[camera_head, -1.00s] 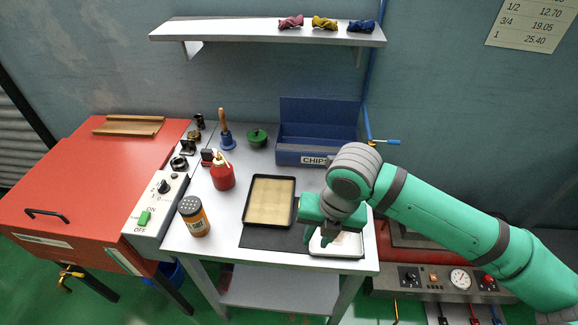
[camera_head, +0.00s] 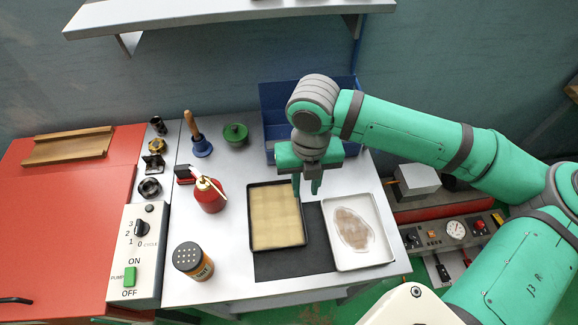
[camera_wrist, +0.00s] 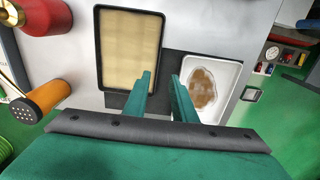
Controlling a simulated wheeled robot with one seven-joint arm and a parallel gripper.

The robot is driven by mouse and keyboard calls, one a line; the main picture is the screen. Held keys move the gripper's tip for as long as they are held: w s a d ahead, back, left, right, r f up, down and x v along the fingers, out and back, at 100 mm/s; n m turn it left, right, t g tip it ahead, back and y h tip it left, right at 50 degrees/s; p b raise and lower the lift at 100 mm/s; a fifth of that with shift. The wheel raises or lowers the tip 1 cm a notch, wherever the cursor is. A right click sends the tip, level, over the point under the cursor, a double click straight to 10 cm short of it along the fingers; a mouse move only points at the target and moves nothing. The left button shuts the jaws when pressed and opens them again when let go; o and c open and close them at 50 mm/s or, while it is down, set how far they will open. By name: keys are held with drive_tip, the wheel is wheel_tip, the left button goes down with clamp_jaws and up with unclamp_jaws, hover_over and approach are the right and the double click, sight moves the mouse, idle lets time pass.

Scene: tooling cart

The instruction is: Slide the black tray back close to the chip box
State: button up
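The black tray (camera_head: 252,240) lies on the cart top, with a tan panel inside its dark rim. It also shows in the wrist view (camera_wrist: 98,62). The blue chip box (camera_head: 272,97) stands at the back of the cart, partly hidden behind my arm. My gripper (camera_head: 308,192) points down at the tray's right edge, near its back right corner. In the wrist view its two green fingers (camera_wrist: 160,82) are apart with nothing clearly between them.
A white tray (camera_head: 385,250) with a brown stain lies to the right on a dark mat (camera_head: 290,268). Bare cart top lies behind the black tray.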

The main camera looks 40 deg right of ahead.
sight(302, 209)
drive_tip(key=shift+w, duration=0.25)
wheel_tip(302, 209, down, 11)
drive_tip(key=shift+r, duration=0.1)
idle(0.6)
clamp_jaws()
